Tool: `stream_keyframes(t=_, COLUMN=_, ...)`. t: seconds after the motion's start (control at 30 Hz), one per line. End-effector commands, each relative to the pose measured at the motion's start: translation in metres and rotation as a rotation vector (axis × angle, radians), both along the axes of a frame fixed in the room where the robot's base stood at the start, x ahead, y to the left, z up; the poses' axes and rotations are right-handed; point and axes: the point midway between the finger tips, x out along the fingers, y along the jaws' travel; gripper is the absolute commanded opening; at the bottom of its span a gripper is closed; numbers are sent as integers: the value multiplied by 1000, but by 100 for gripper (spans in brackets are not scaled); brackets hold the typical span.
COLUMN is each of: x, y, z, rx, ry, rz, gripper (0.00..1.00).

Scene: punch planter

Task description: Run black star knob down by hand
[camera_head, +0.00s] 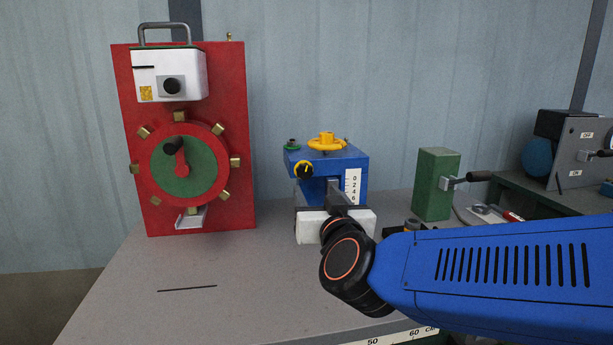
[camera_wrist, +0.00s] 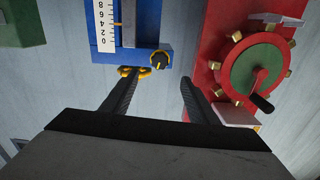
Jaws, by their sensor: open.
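The blue device (camera_head: 349,171) stands at the back middle of the bench, with a yellow handwheel (camera_head: 326,142) on top. A small black knob with a yellow mark (camera_head: 303,170) is on its front; the knob also shows in the wrist view (camera_wrist: 159,60). I cannot tell a star shape on it. My gripper (camera_wrist: 160,76) is open and empty. In the wrist view, which looks upside down, its left finger overlaps the yellow handwheel and its right finger lies beside the red panel. I cannot tell contact. The fingers are not clear in the head view.
A red panel (camera_head: 237,120) with a green dial (camera_head: 203,166), crank and white box (camera_head: 188,69) stands at left. A green block (camera_head: 436,182) with a handle and a grey switch box (camera_head: 577,158) are at right.

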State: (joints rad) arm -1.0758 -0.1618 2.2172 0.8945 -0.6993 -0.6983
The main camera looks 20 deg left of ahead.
Motion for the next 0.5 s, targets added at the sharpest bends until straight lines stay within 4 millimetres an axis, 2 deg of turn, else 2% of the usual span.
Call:
stream_keyframes(t=0.03, x=9, y=4, z=-1, rx=-1, ry=0, rz=-3, gripper=54)
stream_keyframes(t=0.5, x=76, y=46, z=-1, rx=-1, ry=1, rz=-1, gripper=54)
